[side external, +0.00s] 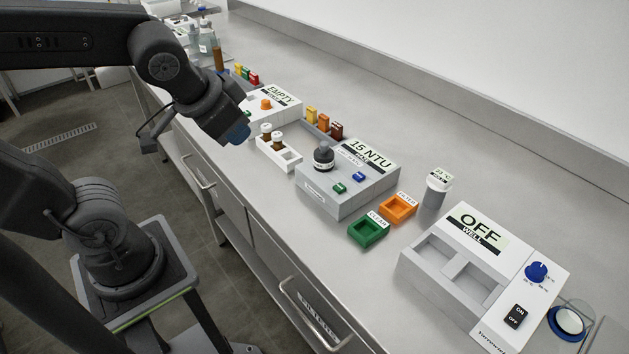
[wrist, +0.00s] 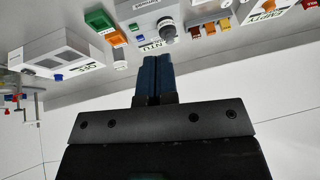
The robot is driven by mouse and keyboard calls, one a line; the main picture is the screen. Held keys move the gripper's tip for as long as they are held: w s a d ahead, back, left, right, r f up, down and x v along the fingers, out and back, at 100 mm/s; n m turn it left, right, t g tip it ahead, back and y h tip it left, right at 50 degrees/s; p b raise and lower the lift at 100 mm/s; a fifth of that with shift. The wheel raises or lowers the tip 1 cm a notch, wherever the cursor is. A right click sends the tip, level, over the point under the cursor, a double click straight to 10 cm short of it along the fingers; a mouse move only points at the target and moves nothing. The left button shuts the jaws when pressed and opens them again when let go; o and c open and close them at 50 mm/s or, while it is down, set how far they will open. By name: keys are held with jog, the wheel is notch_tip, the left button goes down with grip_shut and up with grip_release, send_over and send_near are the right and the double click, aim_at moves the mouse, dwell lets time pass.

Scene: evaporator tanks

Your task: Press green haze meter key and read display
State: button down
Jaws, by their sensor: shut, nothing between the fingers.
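The haze meter (side external: 345,188) is a grey box on the bench with a display (side external: 369,156) reading "15 NTU" and a smaller line below it. The meter also shows upside down at the top of the wrist view (wrist: 150,10). My gripper (side external: 238,134) is shut and empty, above the bench's front edge, left of the meter and apart from it. In the wrist view its blue fingers (wrist: 160,68) are together.
Green "CLEAR" (side external: 367,232) and orange (side external: 398,208) trays lie right of the meter. A heater block reading "OFF" (side external: 440,270) stands further right. An "EMPTY" box (side external: 275,104) stands behind the gripper.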

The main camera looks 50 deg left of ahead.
jog(key=s, duration=0.1)
jog(key=s+d+h, duration=0.1)
jog(key=s, duration=0.1)
jog(key=shift+s+d+r, duration=0.15)
jog(key=shift+d+r, duration=0.1)
jog(key=shift+r, duration=0.1)
